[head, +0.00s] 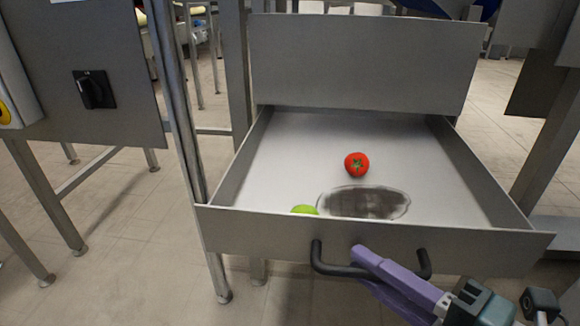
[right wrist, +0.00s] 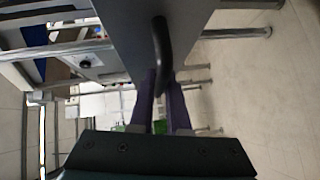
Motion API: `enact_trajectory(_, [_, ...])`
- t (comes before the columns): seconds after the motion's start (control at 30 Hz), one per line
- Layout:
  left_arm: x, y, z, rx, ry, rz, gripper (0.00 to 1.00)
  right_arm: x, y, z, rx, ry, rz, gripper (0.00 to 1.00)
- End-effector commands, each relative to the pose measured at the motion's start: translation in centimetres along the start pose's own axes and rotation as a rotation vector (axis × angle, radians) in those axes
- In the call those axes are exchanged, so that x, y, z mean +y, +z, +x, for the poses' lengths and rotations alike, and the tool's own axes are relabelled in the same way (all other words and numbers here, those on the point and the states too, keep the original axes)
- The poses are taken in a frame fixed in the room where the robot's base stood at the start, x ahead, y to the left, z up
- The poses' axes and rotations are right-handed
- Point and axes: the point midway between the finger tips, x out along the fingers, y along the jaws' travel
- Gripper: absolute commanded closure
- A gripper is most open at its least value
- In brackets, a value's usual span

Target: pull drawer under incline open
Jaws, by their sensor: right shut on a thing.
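The metal drawer (head: 300,224) stands pulled out below a grey panel (head: 362,62), with its inside in view. A black bar handle (head: 330,268) is fixed to its front. My right gripper (head: 362,258) is shut on the handle near its middle. In the right wrist view the handle (right wrist: 162,45) runs down between the two purple fingers of my gripper (right wrist: 160,95). A red tomato (head: 357,165) lies in the drawer. A green round thing (head: 304,210) is partly hidden behind the front wall. My left gripper is not in view.
A dark oval patch (head: 365,202) marks the drawer floor. A grey cabinet with a black rotary switch (head: 94,90) stands at the left, beside metal legs (head: 180,120). Another metal leg (head: 550,140) stands at the right. The tiled floor at the front left is clear.

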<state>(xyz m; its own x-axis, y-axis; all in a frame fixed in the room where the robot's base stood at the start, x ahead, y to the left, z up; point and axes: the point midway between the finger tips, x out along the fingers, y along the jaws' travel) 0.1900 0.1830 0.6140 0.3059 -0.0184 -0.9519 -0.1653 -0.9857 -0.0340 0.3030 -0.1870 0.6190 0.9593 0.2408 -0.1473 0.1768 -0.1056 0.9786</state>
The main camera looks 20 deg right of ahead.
Motion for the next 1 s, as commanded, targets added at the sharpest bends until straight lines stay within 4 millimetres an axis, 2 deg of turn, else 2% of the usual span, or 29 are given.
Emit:
enact_trajectory(0.07, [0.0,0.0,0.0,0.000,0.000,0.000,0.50,0.1,-0.1,0.0,0.003,0.003,0.000,1.00])
enact_trajectory(0.1, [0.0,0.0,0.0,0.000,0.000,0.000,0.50,0.1,-0.1,0.1,0.003,0.003,0.000,0.84])
enact_trajectory(0.2, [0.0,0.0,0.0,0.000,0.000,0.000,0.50,0.1,0.0,0.1,0.002,0.002,0.000,0.73])
enact_trajectory(0.43, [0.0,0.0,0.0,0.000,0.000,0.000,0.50,0.0,0.0,0.0,0.001,0.001,0.000,0.73])
enact_trajectory(0.57, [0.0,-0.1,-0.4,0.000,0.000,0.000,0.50,0.1,0.0,-1.0,0.001,-0.001,0.002,0.73])
enact_trajectory(0.9, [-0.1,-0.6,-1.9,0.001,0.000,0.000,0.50,0.1,0.0,-7.6,0.000,-0.003,0.002,0.73])
enact_trajectory(1.0, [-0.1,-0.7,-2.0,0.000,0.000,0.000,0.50,0.1,0.0,-8.9,0.000,-0.001,0.001,0.73])
